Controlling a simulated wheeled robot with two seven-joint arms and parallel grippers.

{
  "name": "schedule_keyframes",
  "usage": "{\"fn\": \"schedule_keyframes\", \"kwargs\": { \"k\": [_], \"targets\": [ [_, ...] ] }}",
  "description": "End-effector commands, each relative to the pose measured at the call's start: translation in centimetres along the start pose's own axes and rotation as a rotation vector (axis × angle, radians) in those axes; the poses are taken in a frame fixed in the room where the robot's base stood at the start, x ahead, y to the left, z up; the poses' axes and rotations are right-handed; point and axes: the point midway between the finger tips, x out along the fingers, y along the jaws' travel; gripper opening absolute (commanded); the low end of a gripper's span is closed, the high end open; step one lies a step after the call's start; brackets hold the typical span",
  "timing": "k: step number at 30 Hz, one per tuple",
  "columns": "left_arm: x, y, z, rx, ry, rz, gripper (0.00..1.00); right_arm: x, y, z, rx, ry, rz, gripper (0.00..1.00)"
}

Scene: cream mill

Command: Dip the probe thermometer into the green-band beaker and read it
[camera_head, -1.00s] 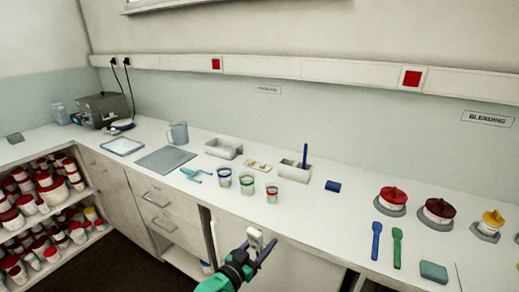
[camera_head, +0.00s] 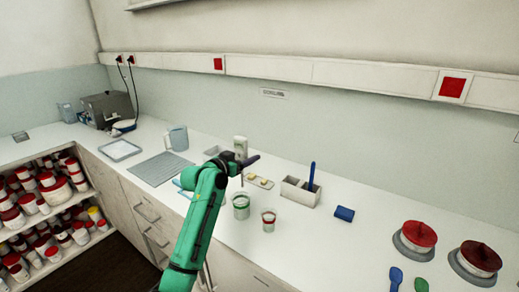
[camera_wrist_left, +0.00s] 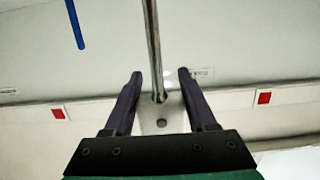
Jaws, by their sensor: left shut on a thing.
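The green-band beaker (camera_head: 241,211) stands on the counter in the head view, holding pale contents. My left gripper (camera_head: 242,160) is above it and a little behind it. It is shut on the probe thermometer (camera_head: 241,144), whose white body sticks up above the fingers. In the left wrist view, the white body (camera_wrist_left: 163,124) sits between the two dark fingers of the left gripper (camera_wrist_left: 161,75), and the metal probe (camera_wrist_left: 152,45) extends away. In the head view the probe tip is too small to place, and the display is unreadable. My right gripper is out of view.
The red-band beaker (camera_head: 268,221) stands close to the right of the green-band one. My green arm hides the counter to the left. Lidded pots (camera_head: 418,235) stand far right.

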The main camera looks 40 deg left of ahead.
Motion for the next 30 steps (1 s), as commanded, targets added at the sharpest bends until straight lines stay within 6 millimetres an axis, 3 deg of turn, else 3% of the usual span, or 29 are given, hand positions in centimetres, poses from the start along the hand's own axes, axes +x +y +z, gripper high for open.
{"fn": "schedule_keyframes", "kwargs": {
  "k": [4,10,13,16,22,30],
  "targets": [
    [0.0,-0.1,0.4,0.001,-0.001,-0.001,0.00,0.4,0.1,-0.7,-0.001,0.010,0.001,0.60],
    [0.3,0.0,2.1,0.000,0.000,-0.001,0.00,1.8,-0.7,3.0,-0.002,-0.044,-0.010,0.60],
    [0.5,0.0,3.1,0.000,0.000,-0.001,0.00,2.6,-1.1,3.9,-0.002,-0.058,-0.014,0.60],
    [0.6,0.0,4.1,0.001,0.000,-0.001,0.00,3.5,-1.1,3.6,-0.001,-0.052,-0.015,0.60],
    [0.9,0.0,6.0,0.002,0.000,-0.002,0.00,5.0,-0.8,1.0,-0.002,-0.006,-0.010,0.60],
    [1.3,0.0,8.7,0.001,-0.001,-0.001,0.00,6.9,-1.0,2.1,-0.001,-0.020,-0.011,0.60]
  ]
}}
